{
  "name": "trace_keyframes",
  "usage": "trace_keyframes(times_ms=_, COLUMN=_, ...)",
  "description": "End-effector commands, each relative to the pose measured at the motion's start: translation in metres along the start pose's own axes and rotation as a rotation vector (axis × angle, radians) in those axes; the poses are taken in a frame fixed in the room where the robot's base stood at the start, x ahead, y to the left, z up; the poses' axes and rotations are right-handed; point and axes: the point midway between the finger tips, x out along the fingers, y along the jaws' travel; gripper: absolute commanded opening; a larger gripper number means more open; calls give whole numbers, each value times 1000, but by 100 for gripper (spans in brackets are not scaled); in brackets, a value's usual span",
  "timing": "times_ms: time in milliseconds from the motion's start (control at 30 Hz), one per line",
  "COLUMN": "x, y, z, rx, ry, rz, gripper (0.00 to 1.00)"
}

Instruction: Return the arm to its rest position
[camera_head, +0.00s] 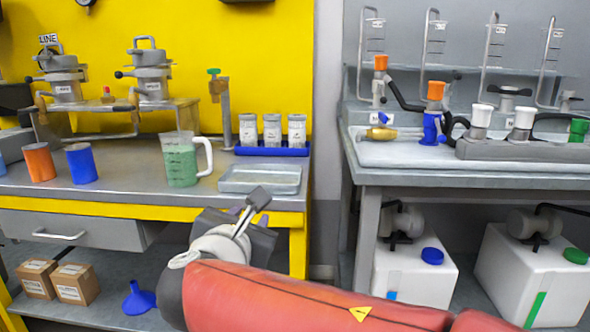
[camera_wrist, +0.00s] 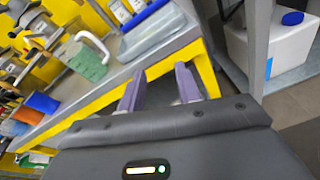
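My gripper (camera_head: 246,212) is at the end of my red arm, in front of the left bench's front edge and below the level of the metal tray. In the wrist view its two purple-grey fingers (camera_wrist: 160,88) stand apart with nothing between them. The fingers point toward the yellow bench edge (camera_wrist: 110,95) and do not appear to touch it. My arm reaches in from the lower right of the head view.
The left bench carries a green-filled jug (camera_head: 181,160), a metal tray (camera_head: 260,179), a blue rack of jars (camera_head: 272,150), and orange (camera_head: 39,162) and blue (camera_head: 81,164) cups. White drums (camera_head: 414,272) stand under the right bench (camera_head: 470,178). A gap separates the benches.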

Motion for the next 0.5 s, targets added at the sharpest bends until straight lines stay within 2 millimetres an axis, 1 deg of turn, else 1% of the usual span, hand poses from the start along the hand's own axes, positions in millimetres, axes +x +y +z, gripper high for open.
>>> trace_keyframes(times_ms=33, x=2, y=-18, z=4, rx=61, ry=14, rz=-45, gripper=33)
trace_keyframes(times_ms=167, x=4, y=-70, z=6, rx=271, ry=57, rz=-185, gripper=33)
trace_keyframes(times_ms=267, x=-1, y=-124, z=4, rx=508, ry=85, rz=-335, gripper=33)
trace_keyframes(times_ms=300, x=-6, y=-149, z=2, rx=638, ry=93, rz=-412, gripper=33)
trace_keyframes(times_ms=367, x=-18, y=-188, z=-4, rx=860, ry=97, rz=-538, gripper=33)
trace_keyframes(times_ms=400, x=-29, y=-212, z=-10, rx=1020, ry=92, rz=-624, gripper=33)
trace_keyframes(times_ms=467, x=-46, y=-241, z=-22, rx=1266, ry=78, rz=-747, gripper=33)
trace_keyframes(times_ms=500, x=-59, y=-257, z=-30, rx=1430, ry=63, rz=-825, gripper=33)
